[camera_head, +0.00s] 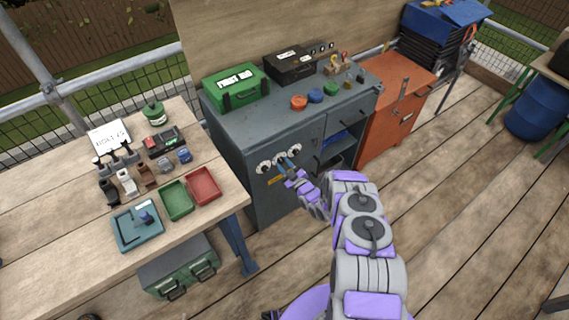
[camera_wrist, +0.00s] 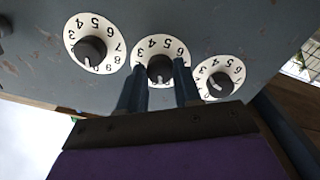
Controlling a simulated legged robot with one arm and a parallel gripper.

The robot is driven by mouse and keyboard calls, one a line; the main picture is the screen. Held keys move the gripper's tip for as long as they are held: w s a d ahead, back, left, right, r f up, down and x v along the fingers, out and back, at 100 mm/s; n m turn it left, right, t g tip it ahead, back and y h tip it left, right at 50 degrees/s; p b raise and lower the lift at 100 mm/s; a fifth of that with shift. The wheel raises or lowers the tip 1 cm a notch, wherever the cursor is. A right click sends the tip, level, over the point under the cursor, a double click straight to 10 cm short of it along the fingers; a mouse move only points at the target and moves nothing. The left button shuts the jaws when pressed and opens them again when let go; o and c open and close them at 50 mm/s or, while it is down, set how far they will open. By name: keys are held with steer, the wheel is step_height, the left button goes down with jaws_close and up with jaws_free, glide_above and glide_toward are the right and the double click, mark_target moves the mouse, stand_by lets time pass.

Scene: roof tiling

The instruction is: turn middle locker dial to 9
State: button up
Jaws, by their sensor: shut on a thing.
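The grey locker (camera_head: 235,150) has a row of three white dials with dark knobs on its front. The middle dial (camera_wrist: 160,47) sits between the left dial (camera_wrist: 94,44) and the right dial (camera_wrist: 220,78) in the wrist view. My gripper (camera_wrist: 160,75) has its two dark fingers on either side of the middle dial's knob (camera_wrist: 160,68) and is shut on it. The fingers and palm hide the lower part of the middle dial, so its pointer reading is unclear. In the head view my gripper (camera_head: 286,168) is at the dials.
A green first aid box (camera_head: 236,87) and a black case (camera_head: 294,65) stand on the locker top. A wooden workbench (camera_head: 60,225) with trays and tools is at the left. An orange cabinet (camera_head: 392,115) stands at the right.

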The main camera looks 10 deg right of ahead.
steer(key=shift+f+n+p, duration=0.1)
steer(key=shift+n+p, duration=0.2)
steer(key=shift+n, duration=1.5)
steer(key=o, duration=1)
steer(key=shift+o, duration=0.2)
steer(key=p+v, duration=0.1)
steer(key=v, duration=1.6)
steer(key=shift+s, duration=0.2)
